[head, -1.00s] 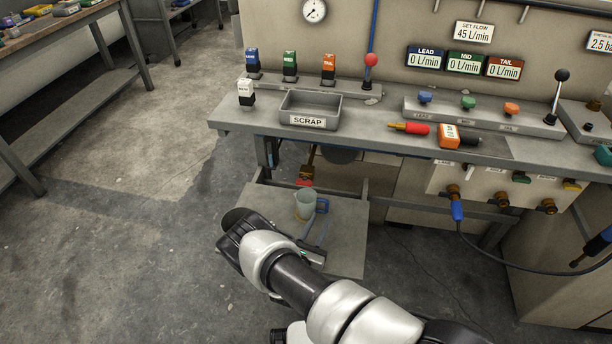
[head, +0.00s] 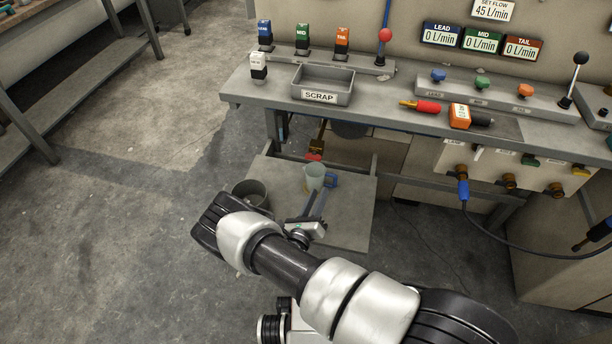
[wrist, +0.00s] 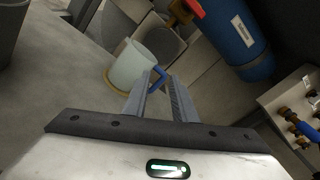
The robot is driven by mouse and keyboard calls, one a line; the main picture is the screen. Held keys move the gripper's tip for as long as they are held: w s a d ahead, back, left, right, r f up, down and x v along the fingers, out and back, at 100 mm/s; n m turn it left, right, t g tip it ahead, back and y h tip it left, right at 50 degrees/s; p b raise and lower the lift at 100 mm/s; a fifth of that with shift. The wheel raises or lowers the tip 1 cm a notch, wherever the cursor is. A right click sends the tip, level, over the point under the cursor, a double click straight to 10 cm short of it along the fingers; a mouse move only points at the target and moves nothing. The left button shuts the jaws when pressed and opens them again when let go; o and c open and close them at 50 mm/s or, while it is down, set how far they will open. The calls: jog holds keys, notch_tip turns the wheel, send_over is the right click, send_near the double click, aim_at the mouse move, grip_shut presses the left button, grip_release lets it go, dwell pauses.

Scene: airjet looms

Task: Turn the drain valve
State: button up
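The drain valve is not labelled in view; a brass fitting with a red part (head: 315,152), below the bench, looks like it. It shows partly at the top of the wrist view (wrist: 183,10), beside a blue cylinder (wrist: 235,38). A pale translucent cup (head: 314,176) with a blue handle stands on the low grey shelf (head: 347,222), in front of that fitting. My gripper (head: 317,192) is open, its two fingers apart and pointing toward the cup's handle. In the wrist view the blue handle shows by the fingertips (wrist: 160,76); I cannot tell whether they touch.
A dark grey bucket (head: 252,192) stands left of the cup, partly behind my arm. The bench (head: 240,90) overhangs the fitting and carries a scrap tray (head: 323,92). A hose with a blue connector (head: 463,190) hangs at right. The floor at left is clear.

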aim_at(313, 160)
jog(key=s+a+r+n+y+p, duration=0.2)
jog(key=s+a+r+n+p, duration=0.15)
jog(key=r+n, duration=0.9)
jog(key=shift+n+t, duration=0.3)
jog(key=shift+n, duration=0.65)
jog(key=b+x, duration=0.1)
jog(key=x, duration=0.1)
jog(key=f+b+x, duration=0.1)
jog(key=x, duration=0.2)
jog(key=b+x, duration=0.1)
jog(key=x, duration=0.1)
jog(key=shift+w+a+f, duration=0.15)
jog(key=shift+w+f, duration=0.1)
jog(key=shift+r, duration=0.1)
grip_shut()
